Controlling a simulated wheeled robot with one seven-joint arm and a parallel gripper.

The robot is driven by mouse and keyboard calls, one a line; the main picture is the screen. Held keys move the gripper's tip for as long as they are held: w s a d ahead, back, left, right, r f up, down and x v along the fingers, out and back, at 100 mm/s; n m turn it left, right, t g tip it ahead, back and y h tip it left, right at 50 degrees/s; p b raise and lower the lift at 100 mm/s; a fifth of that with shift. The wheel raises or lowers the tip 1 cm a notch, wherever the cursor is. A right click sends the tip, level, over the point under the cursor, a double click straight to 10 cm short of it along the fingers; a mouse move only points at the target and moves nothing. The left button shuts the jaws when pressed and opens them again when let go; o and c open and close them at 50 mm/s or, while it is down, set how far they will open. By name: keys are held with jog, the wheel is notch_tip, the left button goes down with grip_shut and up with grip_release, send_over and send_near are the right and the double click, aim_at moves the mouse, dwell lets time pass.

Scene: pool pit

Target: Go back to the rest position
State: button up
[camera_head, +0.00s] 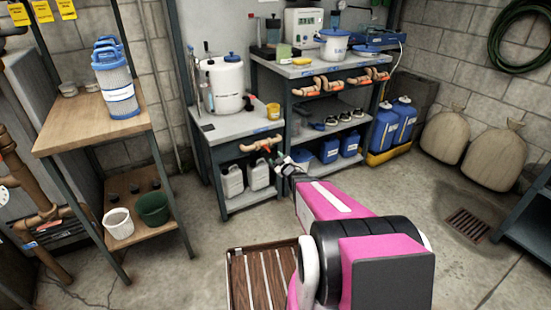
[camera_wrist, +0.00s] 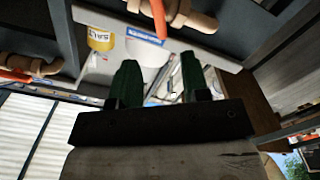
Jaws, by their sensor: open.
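My pink arm reaches forward from the bottom of the head view, and my gripper (camera_head: 284,163) is in front of the grey workbench (camera_head: 236,126). In the wrist view my gripper (camera_wrist: 160,80) shows two dark green fingers spread apart. I see nothing held between them. An orange-handled valve (camera_wrist: 162,14) shows at the top of the wrist view. Distances from the fingertips to these things are hard to tell.
A wooden bench (camera_head: 90,122) with a blue-capped filter cartridge (camera_head: 116,85) stands at left. A white drum (camera_head: 222,84) is on the grey workbench. Blue jerrycans (camera_head: 385,128) and sacks (camera_head: 492,157) stand at right. A slatted wooden tray (camera_head: 262,280) lies below my arm. Open floor lies at right.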

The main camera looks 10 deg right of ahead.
jog(key=s+a+r+m+g+h, duration=0.1)
jog(key=s+m+g, duration=0.4)
jog(key=s, duration=0.8)
jog(key=s+a+r+m+g+h, duration=0.2)
jog(key=s+r+m+g+h, duration=0.1)
jog(key=s+g, duration=0.9)
jog(key=shift+s+a+m+h, duration=0.15)
jog(key=shift+s+m+h, duration=0.35)
jog(key=shift+m+h, duration=0.4)
jog(key=shift+r, duration=0.1)
dwell(4.5)
